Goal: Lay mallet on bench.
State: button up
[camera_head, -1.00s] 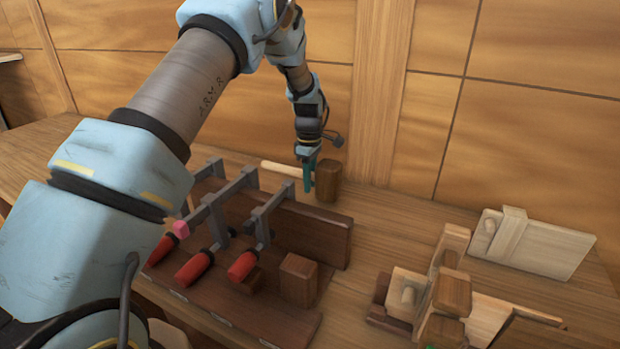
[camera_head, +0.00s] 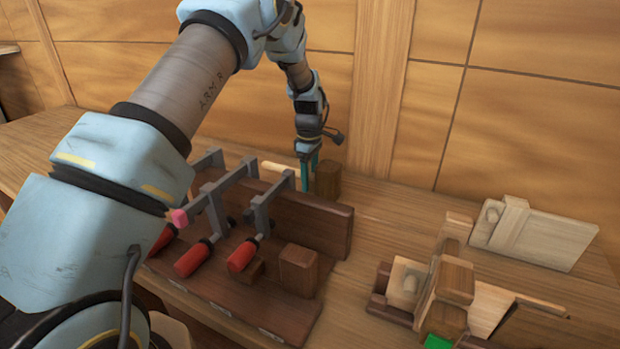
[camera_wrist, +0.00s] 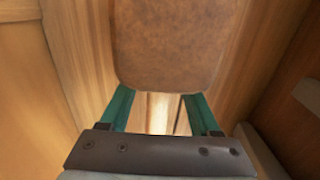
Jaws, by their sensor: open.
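The mallet has a dark brown block head (camera_head: 327,181) and a pale handle (camera_head: 278,170). It is at the back of the wooden bench (camera_head: 385,215), behind the clamp rack, and looks to be resting on the bench; its underside is hidden. My gripper (camera_head: 309,176) points down over the handle beside the head, with its teal fingers apart. In the wrist view the mallet head (camera_wrist: 167,45) fills the top middle, and the open fingers of my gripper (camera_wrist: 155,108) stand either side of the pale handle (camera_wrist: 160,110).
A dark wooden rack (camera_head: 325,228) with several red-handled clamps (camera_head: 193,260) stands in front of the mallet. Pale wooden planes or jigs (camera_head: 540,235) are at the right. A panelled wall (camera_head: 400,100) is close behind. Some bench between rack and planes is clear.

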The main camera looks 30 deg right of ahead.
notch_tip(320, 180, up, 11)
jog(key=b, duration=0.3)
jog(key=shift+f, duration=0.1)
dwell(0.8)
